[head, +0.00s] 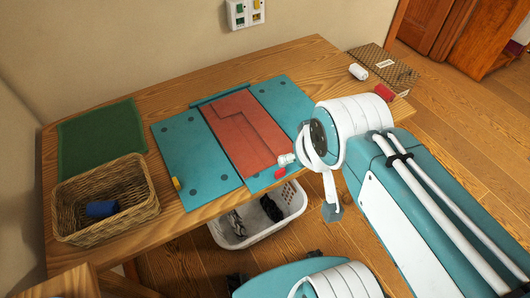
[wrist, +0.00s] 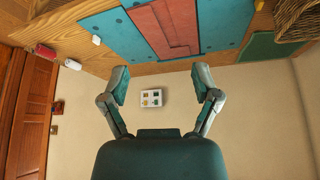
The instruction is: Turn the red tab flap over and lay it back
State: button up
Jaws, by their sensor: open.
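A teal board (head: 183,150) lies flat on the wooden table, with a reddish panel (head: 237,135) across its middle. The panel has stepped seam lines and lies flat. A small red tab (head: 280,173) shows at the board's near edge, beside a small white piece. The panel also shows at the top of the wrist view (wrist: 165,25), where the tab cannot be made out. My gripper (wrist: 161,78) is open and empty, its two fingers wide apart. It is apart from the board and faces the wall. In the head view my arm covers the board's right part.
A wicker basket (head: 105,200) with a blue item and a green mat (head: 98,138) are at the left. A white item (head: 358,72), a red roll (head: 384,92) and a patterned box (head: 382,68) are at the right. A white laundry basket (head: 255,228) stands below the table.

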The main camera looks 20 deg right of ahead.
jog(key=shift+w, duration=0.1)
jog(key=n+g, duration=0.3)
jog(key=g, duration=0.3)
send_over(280, 170)
notch_tip(280, 170, down, 16)
notch_tip(280, 170, down, 11)
jog(key=shift+f, duration=0.15)
grip_shut()
